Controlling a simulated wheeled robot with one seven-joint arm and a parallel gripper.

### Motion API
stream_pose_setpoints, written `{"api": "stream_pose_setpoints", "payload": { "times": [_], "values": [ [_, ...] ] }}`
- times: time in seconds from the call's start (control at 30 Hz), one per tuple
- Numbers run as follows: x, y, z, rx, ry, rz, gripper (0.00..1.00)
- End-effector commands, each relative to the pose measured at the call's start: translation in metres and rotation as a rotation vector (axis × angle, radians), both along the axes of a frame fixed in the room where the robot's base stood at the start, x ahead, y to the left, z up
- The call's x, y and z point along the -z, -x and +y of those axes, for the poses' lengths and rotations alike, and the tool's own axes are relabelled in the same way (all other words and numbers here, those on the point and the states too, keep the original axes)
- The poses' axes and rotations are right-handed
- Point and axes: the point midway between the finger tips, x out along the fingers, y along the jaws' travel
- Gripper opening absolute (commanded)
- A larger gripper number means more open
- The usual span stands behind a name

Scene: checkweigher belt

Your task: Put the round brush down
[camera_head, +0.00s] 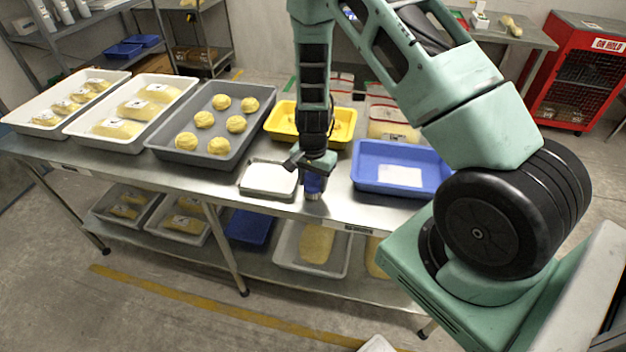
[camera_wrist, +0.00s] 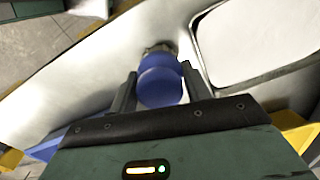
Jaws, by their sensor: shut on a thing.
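The round brush (camera_wrist: 160,82) has a blue rounded body, and a metallic or bristled end shows past it in the wrist view. In the head view the brush (camera_head: 314,187) is upright below my gripper, near the front edge of the steel table. My gripper (camera_head: 313,168) is shut on the brush, with one finger on each side of it in the wrist view (camera_wrist: 158,88). The brush's lower end is at or just above the table top; I cannot tell whether it touches.
A small white tray (camera_head: 269,192) lies just left of the brush. A blue tray (camera_head: 440,184) is to the right and a yellow tray (camera_head: 346,140) behind. A grey tray (camera_head: 160,148) with several dough balls stands farther left. The table's front edge (camera_head: 345,225) is close.

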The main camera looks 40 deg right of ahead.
Motion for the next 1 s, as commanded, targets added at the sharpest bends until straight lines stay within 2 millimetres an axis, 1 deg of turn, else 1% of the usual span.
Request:
{"api": "stream_pose_setpoints", "payload": {
  "times": [0.07,0.1,0.4,0.57,0.67,1.0],
  "values": [
    [0.004,0.0,0.0,0.0,0.0,0.0,0.29],
    [0.003,0.0,0.0,0.0,0.0,0.0,0.56],
    [0.001,0.0,0.0,0.0,0.0,0.0,0.57],
    [-0.009,-0.001,0.0,-0.001,0.001,-0.004,0.57],
    [-0.023,-0.002,0.0,-0.001,0.002,-0.005,0.57],
    [-0.091,-0.001,0.001,-0.002,0.001,-0.005,0.57]
  ]
}}
